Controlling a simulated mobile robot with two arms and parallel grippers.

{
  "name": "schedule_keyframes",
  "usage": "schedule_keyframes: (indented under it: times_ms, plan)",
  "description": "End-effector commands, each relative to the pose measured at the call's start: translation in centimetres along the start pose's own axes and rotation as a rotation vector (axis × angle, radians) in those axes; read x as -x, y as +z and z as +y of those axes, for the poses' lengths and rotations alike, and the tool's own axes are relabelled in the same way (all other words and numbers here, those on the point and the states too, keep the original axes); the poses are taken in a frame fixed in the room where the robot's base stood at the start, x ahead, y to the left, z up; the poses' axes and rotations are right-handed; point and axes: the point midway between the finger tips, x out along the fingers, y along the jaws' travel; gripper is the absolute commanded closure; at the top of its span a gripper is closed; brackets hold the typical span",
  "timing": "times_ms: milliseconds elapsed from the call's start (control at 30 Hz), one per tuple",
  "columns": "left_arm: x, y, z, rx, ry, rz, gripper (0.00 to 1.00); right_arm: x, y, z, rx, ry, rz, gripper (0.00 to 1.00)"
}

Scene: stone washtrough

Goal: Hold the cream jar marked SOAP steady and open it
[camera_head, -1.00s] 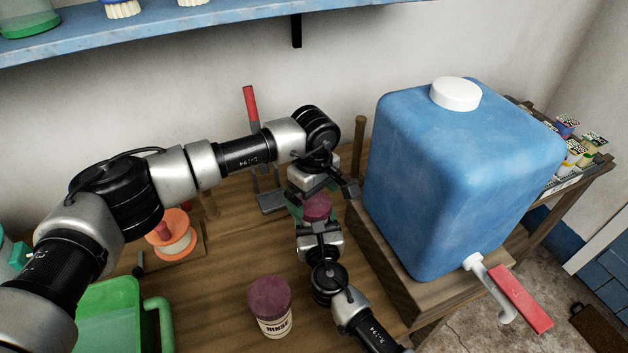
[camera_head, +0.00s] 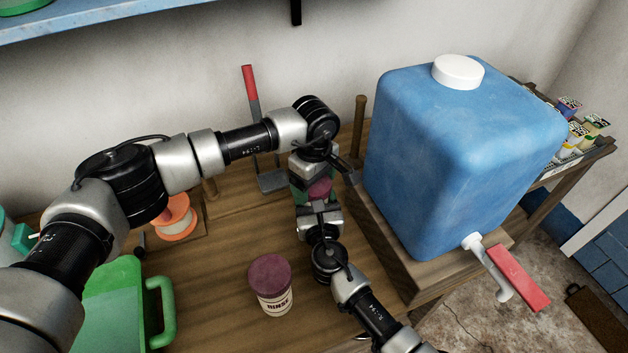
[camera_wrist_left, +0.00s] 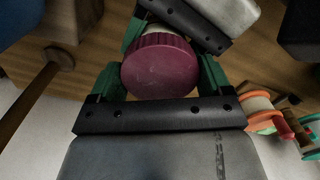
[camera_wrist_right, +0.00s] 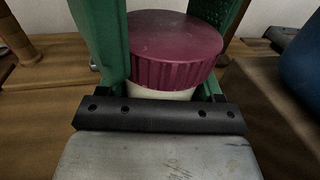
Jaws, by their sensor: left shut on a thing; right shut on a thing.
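The jar's maroon ribbed lid (camera_head: 320,188) shows between my two grippers in the head view. In the right wrist view the lid (camera_wrist_right: 177,45) sits on a cream body (camera_wrist_right: 160,92); no SOAP mark shows. My left gripper (camera_head: 314,181) comes down from above and is shut on the lid, which its wrist view shows from the top (camera_wrist_left: 160,68). My right gripper (camera_head: 318,205) reaches in from the front and is shut on the cream body below the lid. The lid looks seated on the body. Most of the body is hidden.
A second maroon-lidded cream jar marked RINSE (camera_head: 272,284) stands in front on the wooden table. A large blue water container (camera_head: 460,150) stands close on the right. A green tub (camera_head: 115,305) and an orange-rimmed spool (camera_head: 175,218) are at left.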

Motion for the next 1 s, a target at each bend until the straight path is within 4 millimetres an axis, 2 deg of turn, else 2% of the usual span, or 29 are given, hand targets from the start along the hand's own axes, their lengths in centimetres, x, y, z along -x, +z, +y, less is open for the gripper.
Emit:
schedule_keyframes:
  times_ms: [200, 333, 433, 700, 733, 833, 1000]
  plan:
    - [0.05, -0.02, 0.00, 0.334, 0.000, 0.000, 0.49, 0.02, -0.07, -0.02, 0.001, -0.001, 0.001, 1.00]
    - [0.07, -0.02, 0.00, 0.487, 0.000, 0.000, 0.49, 0.02, -0.07, -0.03, 0.001, -0.001, 0.001, 1.00]
    - [0.07, -0.02, 0.00, 0.538, 0.000, -0.001, 0.49, 0.02, -0.08, -0.03, 0.001, -0.001, 0.001, 1.00]
    - [0.07, -0.02, 0.00, 0.543, 0.000, -0.001, 0.49, 0.02, -0.08, -0.03, 0.001, -0.001, 0.001, 1.00]
    - [0.08, -0.02, 0.00, 0.543, 0.000, 0.000, 0.16, 0.02, -0.08, -0.03, 0.001, -0.001, 0.001, 1.00]
    - [0.07, -0.02, 0.00, 0.542, 0.000, 0.000, 0.01, 0.02, -0.08, -0.03, 0.001, -0.001, 0.001, 1.00]
    - [0.06, -0.02, 0.00, 0.542, 0.000, 0.000, 0.00, 0.02, -0.08, -0.03, 0.001, -0.001, 0.001, 1.00]
